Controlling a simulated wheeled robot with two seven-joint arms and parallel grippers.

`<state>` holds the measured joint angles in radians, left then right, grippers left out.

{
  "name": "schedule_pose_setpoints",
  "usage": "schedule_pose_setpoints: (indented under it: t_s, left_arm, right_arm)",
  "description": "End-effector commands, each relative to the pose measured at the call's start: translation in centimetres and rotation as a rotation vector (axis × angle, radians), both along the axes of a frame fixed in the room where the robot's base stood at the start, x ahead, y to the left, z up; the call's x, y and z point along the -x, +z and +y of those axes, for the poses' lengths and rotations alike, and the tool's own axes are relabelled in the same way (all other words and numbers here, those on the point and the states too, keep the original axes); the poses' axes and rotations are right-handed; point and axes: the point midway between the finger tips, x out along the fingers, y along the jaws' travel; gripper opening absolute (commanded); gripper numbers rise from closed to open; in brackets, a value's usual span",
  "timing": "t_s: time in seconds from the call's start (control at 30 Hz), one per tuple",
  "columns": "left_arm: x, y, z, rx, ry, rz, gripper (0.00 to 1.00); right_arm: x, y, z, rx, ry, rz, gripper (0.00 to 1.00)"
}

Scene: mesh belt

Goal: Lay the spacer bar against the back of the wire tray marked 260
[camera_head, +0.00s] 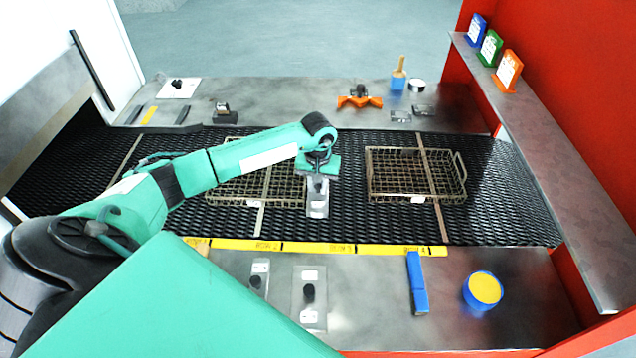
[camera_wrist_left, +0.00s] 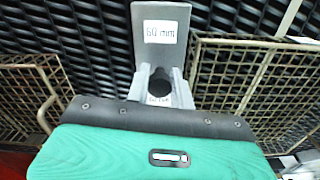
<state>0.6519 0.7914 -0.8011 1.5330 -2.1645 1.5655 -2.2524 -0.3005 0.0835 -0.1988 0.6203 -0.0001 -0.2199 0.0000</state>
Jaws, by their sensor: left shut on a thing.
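My left gripper (camera_head: 318,178) is shut on a grey metal spacer bar (camera_head: 317,204), held by its black knob over the belt between the two wire trays. In the left wrist view the spacer bar (camera_wrist_left: 160,52) carries a label reading "60 mm", and the gripper (camera_wrist_left: 160,86) covers its near part. One wire tray (camera_head: 378,168) is right of the gripper, the other wire tray (camera_head: 225,193) left of it, partly hidden by my arm. Both have small white tags, too small to read, so I cannot tell which is 260. My right gripper is not in view.
The black mesh belt (camera_head: 500,205) runs across the middle. The front shelf holds two more knobbed plates (camera_head: 311,317), a blue bar (camera_head: 417,285) and a blue-yellow round tub (camera_head: 484,290). A yellow strip (camera_head: 330,248) edges the belt. Orange and blue items stand on the back shelf.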

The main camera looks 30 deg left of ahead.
Motion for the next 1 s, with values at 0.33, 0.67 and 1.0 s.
schedule_pose_setpoints:
  t_s: [0.33,0.67,1.0]
  left_arm:
    - [0.0,-0.2,0.0,0.000,0.000,0.001,0.32]
    - [0.0,0.2,0.0,0.000,0.000,0.001,0.32]
    - [-0.2,5.9,0.0,0.000,0.000,-0.005,0.32]
  right_arm:
    - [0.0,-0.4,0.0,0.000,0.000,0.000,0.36]
    - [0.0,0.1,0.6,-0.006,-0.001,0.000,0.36]
    - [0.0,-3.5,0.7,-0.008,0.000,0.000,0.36]
